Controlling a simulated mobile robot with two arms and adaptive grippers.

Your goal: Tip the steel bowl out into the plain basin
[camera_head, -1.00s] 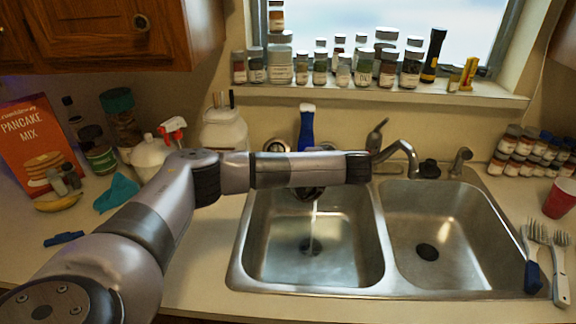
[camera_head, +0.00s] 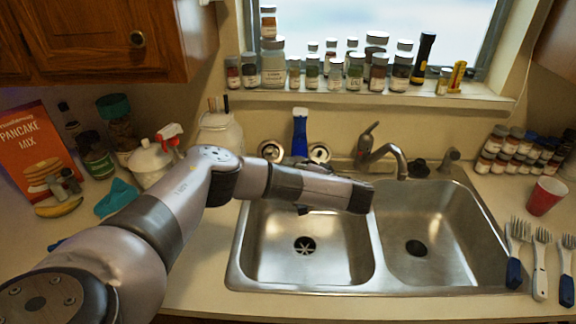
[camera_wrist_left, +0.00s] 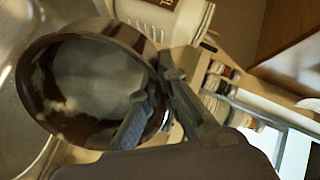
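In the left wrist view the steel bowl (camera_wrist_left: 85,85) is a round, shiny, dark vessel with pale blotches inside. I cannot tell whether these are reflections or liquid. My left gripper (camera_wrist_left: 155,105) is shut on its rim, one finger inside the wall and one outside. In the head view my left arm reaches across the left basin (camera_head: 270,245) and hides the bowl and most of the gripper. The left basin has a drain with a star-shaped strainer; the right basin (camera_head: 460,235) has a plain dark drain. My right gripper is not in view.
The faucet (camera_head: 385,155) stands behind the basins, close to my arm's end. A blue bottle (camera_head: 300,130) is behind the arm.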

